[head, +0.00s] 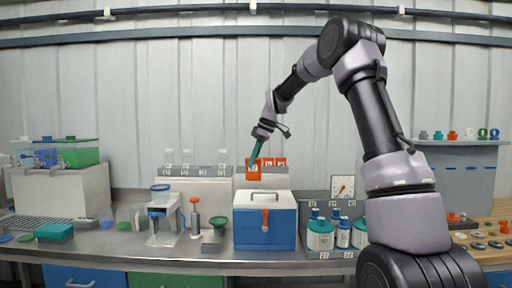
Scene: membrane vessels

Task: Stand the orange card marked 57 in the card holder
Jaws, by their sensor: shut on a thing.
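My gripper (255,154), with teal fingers, points down above the back of the blue cooler box. It is shut on an orange card (253,174), which hangs upright below the fingertips and bears a pale label too small to read. Several other orange pieces with pale labels (274,162) stand in a row just right of and behind the held card. They appear to be on a pale block (266,181) behind the cooler. I cannot tell whether the held card touches this block, or whether the block is the card holder.
A blue cooler box (265,227) with a white lid stands in front of the held card. A pale rack (195,186) with glassware is at left. Little bench is free here.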

